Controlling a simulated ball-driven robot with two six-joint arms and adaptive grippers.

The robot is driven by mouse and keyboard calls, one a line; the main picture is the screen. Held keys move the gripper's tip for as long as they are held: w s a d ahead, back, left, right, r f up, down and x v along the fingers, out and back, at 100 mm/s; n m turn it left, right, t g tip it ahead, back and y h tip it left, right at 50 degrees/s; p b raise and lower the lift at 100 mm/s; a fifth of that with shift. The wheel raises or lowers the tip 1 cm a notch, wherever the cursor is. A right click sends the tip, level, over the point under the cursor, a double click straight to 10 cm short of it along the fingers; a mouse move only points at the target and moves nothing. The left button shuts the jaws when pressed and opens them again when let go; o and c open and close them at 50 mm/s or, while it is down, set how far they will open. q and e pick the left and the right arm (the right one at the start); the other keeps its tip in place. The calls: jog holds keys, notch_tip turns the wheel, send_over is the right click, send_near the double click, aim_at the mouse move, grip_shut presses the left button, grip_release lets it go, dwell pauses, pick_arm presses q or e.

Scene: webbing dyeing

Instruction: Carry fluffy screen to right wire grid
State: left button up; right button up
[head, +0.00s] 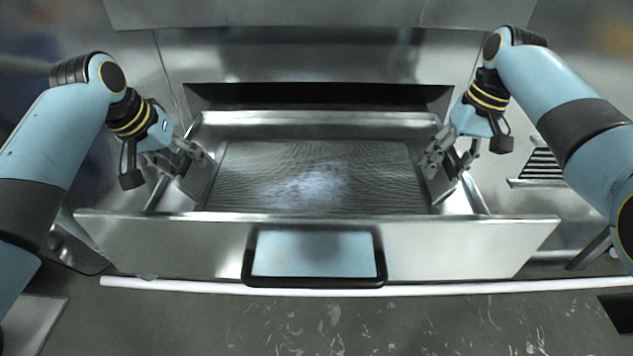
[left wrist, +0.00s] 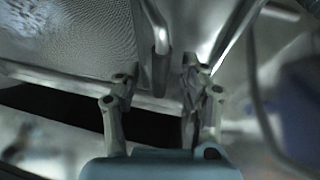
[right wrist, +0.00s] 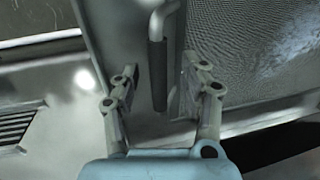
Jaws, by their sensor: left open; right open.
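The fluffy screen (head: 320,180), a dark mesh panel with a pale fluffy patch in its middle, lies inside the open metal drawer. It has a bar handle at each side, seen in the left wrist view (left wrist: 160,40) and the right wrist view (right wrist: 157,65). My left gripper (head: 203,153) is open at the screen's left side, with the handle between or just beyond its fingers. My right gripper (head: 437,162) is open at the right side, with the other handle between its fingers. A slatted rack (head: 541,165), possibly the right wire grid, is at the right.
The drawer's front wall (head: 430,248) carries a black-framed handle (head: 315,283) and stands between me and the screen. Its side walls are close to both grippers. A white pipe (head: 440,290) runs along the floor in front. The dark drawer opening (head: 320,97) is behind.

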pick_arm(q)
grip_shut()
pick_arm(e)
grip_shut()
dwell(0.4)
